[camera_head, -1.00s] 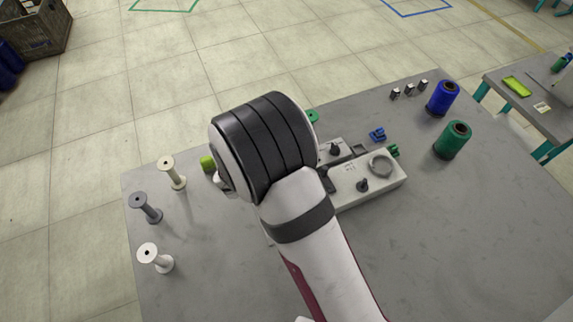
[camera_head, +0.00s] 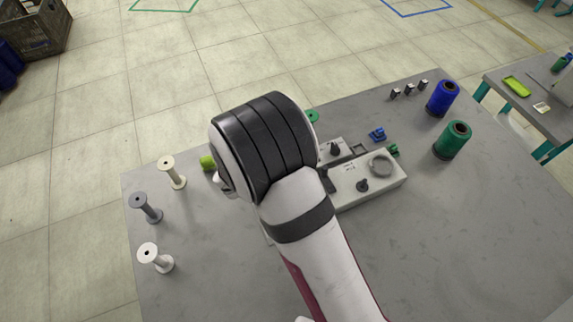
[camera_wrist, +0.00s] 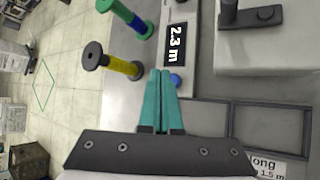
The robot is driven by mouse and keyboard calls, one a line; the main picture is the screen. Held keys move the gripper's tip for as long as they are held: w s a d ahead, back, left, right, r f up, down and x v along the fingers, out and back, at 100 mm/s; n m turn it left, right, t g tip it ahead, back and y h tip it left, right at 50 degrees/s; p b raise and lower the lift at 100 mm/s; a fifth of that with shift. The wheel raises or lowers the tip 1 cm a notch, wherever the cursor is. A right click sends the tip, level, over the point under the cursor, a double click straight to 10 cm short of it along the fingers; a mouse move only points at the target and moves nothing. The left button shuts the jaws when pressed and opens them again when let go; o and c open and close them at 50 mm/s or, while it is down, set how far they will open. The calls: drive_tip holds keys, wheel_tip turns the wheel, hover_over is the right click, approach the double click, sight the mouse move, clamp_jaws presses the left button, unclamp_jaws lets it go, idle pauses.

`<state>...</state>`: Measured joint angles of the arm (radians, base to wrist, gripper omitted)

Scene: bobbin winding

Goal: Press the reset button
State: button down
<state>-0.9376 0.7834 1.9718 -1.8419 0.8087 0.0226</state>
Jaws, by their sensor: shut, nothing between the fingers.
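My gripper (camera_wrist: 160,73) has two teal fingers, shut together and empty. Their tips appear right beside the button, on its left, and partly overlap its edge. I cannot tell whether they touch it. In the head view, my arm hides the gripper, the display and the button.
The winding machine (camera_head: 372,186) stands right of my arm. Empty bobbins (camera_head: 155,258) stand at the table's left; blue (camera_head: 443,98) and green (camera_head: 453,140) thread spools at the right. In the wrist view, a dark yellow-wound bobbin (camera_wrist: 122,67) and a green-and-blue one (camera_wrist: 125,18) stand left of the display.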

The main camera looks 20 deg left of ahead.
drive_tip(key=shift+f, duration=0.2)
drive_tip(key=shift+f, duration=0.25)
drive_tip(key=shift+f, duration=0.45)
idle(0.8)
drive_tip(key=shift+r, duration=0.85)
wheel_tip(320, 180, up, 5)
drive_tip(key=shift+r, duration=0.1)
idle(0.8)
